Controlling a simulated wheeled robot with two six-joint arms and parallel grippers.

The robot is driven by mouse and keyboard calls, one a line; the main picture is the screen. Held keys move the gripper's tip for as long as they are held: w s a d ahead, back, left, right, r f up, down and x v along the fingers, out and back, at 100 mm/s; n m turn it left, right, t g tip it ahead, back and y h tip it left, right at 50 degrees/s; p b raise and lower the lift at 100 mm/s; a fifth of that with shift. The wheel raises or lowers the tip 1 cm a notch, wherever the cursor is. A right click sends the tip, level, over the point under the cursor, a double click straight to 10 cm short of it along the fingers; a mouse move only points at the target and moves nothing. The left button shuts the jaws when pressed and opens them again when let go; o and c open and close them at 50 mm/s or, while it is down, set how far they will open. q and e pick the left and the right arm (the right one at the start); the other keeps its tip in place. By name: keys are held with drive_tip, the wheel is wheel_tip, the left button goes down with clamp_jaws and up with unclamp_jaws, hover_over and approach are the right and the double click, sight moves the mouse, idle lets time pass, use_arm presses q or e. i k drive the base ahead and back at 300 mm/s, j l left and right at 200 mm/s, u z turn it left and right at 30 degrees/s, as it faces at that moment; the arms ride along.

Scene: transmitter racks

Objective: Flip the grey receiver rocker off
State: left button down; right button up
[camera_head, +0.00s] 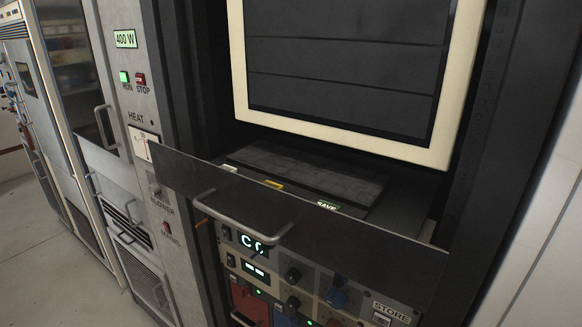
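Neither of my grippers is in view. A beige panel of receiver-like units (350,296) sits low in the dark rack, below the pulled-out drawer. Two small dark switches, an upper one (227,233) and a lower one (231,260), sit at its left edge beside lit displays. I cannot tell which one, if either, is the grey receiver rocker, nor which way they are set. The panel's top is partly hidden by the drawer front, and its bottom runs out of the picture.
The drawer front (330,222) with its bar handle (240,218) juts out over the panel. A keyboard (300,172) lies in the drawer, under a cream-framed screen (350,70). A grey cabinet (135,55) with a green RUN button stands left. Free floor (40,265) shows lower left.

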sight(227, 234)
drive_tip(key=k+l+u, duration=0.25)
drive_tip(key=k+l, duration=0.7)
drive_tip(key=k, duration=0.1)
